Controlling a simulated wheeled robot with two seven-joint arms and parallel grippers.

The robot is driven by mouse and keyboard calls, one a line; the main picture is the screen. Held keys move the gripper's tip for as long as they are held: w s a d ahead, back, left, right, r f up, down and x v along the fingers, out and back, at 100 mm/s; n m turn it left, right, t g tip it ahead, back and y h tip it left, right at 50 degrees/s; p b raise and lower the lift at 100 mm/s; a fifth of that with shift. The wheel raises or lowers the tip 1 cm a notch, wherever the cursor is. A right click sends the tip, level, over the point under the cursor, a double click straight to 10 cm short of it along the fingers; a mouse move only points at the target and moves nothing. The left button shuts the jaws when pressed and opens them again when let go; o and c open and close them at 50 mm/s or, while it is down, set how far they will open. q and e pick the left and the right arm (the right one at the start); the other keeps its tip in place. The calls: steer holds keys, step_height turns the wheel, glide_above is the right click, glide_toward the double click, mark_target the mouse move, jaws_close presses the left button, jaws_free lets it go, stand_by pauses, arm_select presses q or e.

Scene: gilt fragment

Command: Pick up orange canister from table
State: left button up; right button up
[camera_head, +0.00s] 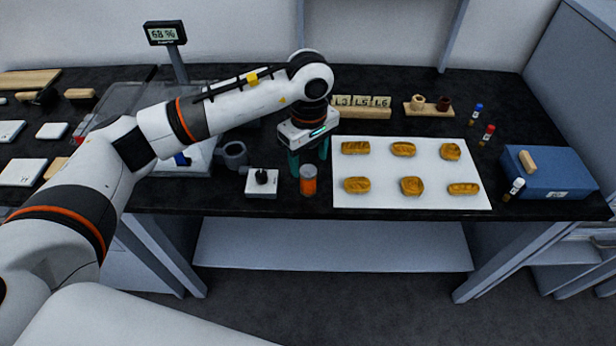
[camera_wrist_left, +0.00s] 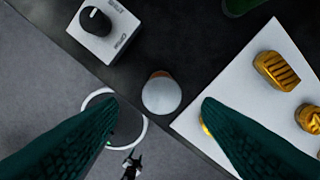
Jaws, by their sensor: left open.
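The orange canister (camera_head: 308,184) stands upright on the black table near its front edge, with a grey-white lid. In the left wrist view the canister (camera_wrist_left: 161,94) is seen from above, its round pale lid between and ahead of the two fingers. My left gripper (camera_head: 309,160) is open, pointing down just behind and above the canister in the head view. Its dark green fingers (camera_wrist_left: 160,108) are spread on either side of the canister in the wrist view, and I see no contact. My right gripper is not in view.
A white sheet (camera_head: 412,202) with several golden pieces lies right of the canister. A small white box with a black knob (camera_head: 262,182) stands close left. A blue box (camera_head: 550,178) is far right.

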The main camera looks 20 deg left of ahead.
mark_target(308, 170)
arm_select(q)
steer(key=shift+f, duration=0.4)
step_height(308, 170, down, 4)
steer(key=shift+w+a+r+p, duration=0.1)
steer(key=shift+w+r+p, duration=0.05)
steer(key=shift+p, duration=0.75)
steer(key=shift+f, duration=0.35)
steer(key=shift+c, duration=0.2)
steer(key=c, duration=1)
